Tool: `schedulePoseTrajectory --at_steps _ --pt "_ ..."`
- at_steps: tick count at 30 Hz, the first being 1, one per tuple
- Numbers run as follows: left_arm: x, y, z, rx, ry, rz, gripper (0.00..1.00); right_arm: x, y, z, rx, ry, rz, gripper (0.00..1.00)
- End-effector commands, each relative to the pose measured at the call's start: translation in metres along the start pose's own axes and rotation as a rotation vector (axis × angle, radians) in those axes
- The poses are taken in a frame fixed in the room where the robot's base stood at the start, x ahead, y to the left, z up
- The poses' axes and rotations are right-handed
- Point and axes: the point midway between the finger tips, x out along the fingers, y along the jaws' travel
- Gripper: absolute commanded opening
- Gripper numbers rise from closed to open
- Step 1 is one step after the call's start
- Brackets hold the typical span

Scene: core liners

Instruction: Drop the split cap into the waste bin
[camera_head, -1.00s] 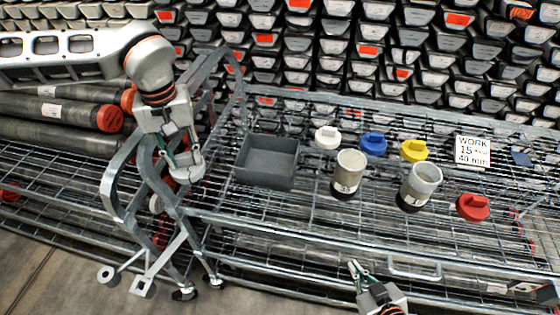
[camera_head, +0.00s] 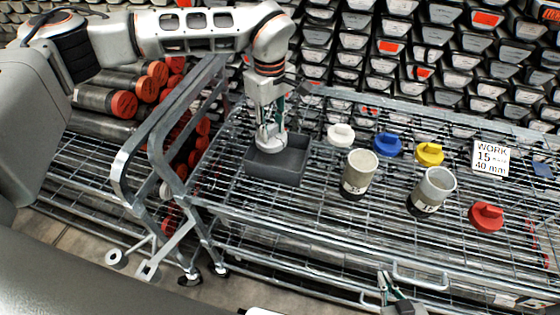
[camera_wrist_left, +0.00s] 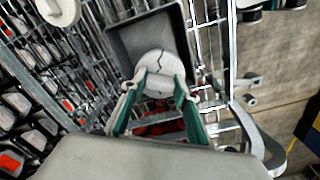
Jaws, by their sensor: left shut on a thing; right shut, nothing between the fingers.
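The split cap (camera_head: 271,145) is white, with a dark crack across its top that shows in the left wrist view (camera_wrist_left: 158,64). My left gripper (camera_head: 270,132) is shut on it and points down over the waste bin. The waste bin is an open dark grey box (camera_head: 290,168) on the wire cart; it also shows in the left wrist view (camera_wrist_left: 121,42), behind the cap. The cap overlaps the bin opening; its exact height over the rim is hard to tell. My right gripper (camera_head: 387,285) is shut and empty at the bottom of the head view, by the cart's front edge.
On the cart, right of the bin, stand a white cap (camera_head: 340,135), a blue cap (camera_head: 387,145), a yellow cap (camera_head: 429,154), a red cap (camera_head: 486,217), two cylinders (camera_head: 359,172) (camera_head: 432,190) and a sign (camera_head: 490,158). The cart's tubular frame (camera_head: 160,135) rises left of the bin.

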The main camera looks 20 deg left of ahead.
Motion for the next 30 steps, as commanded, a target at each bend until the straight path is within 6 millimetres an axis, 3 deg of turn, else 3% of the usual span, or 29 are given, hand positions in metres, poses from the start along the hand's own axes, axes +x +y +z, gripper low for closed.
schedulePoseTrajectory --at_steps 3,9,19,20,22,30 --pt "0.02 0.0 0.0 0.001 0.0 -0.001 0.17 0.008 -0.008 -0.001 -0.003 0.026 -0.013 0.0" --pt "0.038 0.0 0.0 0.001 -0.001 0.0 0.17 0.017 -0.009 0.02 -0.006 0.011 -0.013 0.0" --pt "0.039 0.0 0.0 0.002 0.001 0.001 0.17 0.018 -0.007 0.028 -0.01 -0.001 -0.011 0.0" --pt "0.039 0.0 0.0 0.002 0.001 0.001 0.32 0.018 -0.007 0.028 -0.01 -0.001 -0.011 0.0" --pt "0.039 0.0 0.0 0.002 0.001 0.001 0.49 0.018 -0.007 0.027 -0.01 0.0 -0.011 0.0" --pt "0.039 0.0 0.0 0.002 0.0 0.001 0.49 0.018 -0.006 0.023 -0.01 0.007 -0.009 0.0"
